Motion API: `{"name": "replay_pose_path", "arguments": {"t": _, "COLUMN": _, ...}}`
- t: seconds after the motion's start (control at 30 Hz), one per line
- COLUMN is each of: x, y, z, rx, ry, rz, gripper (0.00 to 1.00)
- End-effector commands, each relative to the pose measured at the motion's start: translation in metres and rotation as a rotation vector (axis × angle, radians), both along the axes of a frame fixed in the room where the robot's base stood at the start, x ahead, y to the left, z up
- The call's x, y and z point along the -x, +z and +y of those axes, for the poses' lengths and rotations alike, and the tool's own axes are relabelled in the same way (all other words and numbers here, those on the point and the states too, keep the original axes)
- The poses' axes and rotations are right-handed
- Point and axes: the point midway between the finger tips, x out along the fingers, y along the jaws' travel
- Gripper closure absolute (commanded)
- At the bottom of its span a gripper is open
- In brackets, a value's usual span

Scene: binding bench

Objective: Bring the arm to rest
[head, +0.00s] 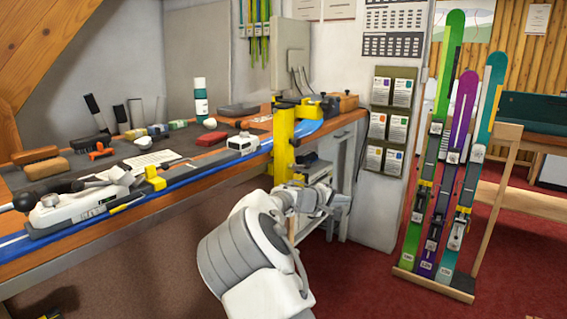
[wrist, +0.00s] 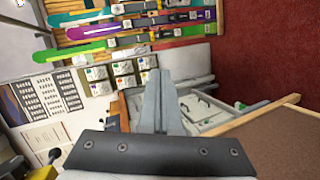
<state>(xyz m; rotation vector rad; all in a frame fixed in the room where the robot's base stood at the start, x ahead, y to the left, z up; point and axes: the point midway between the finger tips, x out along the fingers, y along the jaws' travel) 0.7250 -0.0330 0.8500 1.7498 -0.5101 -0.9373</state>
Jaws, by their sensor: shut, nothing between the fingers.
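My arm reaches forward over the red floor in front of the bench, in the lower middle of the head view. My gripper (head: 338,205) is at its far end, just right of the foot of the yellow post, and looks small there. In the wrist view my gripper (wrist: 157,75) shows its two grey fingers together, with nothing between them.
The workbench (head: 190,150) carries a blue ski (head: 95,217), brushes, a green bottle (head: 201,98) and a yellow vise post (head: 283,140) close to my arm. A ski rack (head: 432,284) holding several skis stands on the right. Red floor (head: 370,285) lies clear between.

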Motion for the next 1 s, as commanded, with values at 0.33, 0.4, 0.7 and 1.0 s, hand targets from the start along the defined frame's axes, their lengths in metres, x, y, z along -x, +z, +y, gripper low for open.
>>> {"name": "replay_pose_path", "arguments": {"t": 0.33, "x": 0.101, "y": 0.009, "z": -0.072, "rx": -0.421, "ry": -0.234, "rz": 0.041, "gripper": 1.00}}
{"name": "replay_pose_path", "arguments": {"t": 0.4, "x": 0.122, "y": 0.012, "z": -0.076, "rx": -0.498, "ry": -0.262, "rz": 0.050, "gripper": 1.00}}
{"name": "replay_pose_path", "arguments": {"t": 0.7, "x": 0.212, "y": 0.030, "z": -0.068, "rx": -0.799, "ry": -0.321, "rz": 0.079, "gripper": 1.00}}
{"name": "replay_pose_path", "arguments": {"t": 1.0, "x": 0.305, "y": 0.055, "z": -0.037, "rx": -1.020, "ry": -0.297, "rz": 0.096, "gripper": 1.00}}
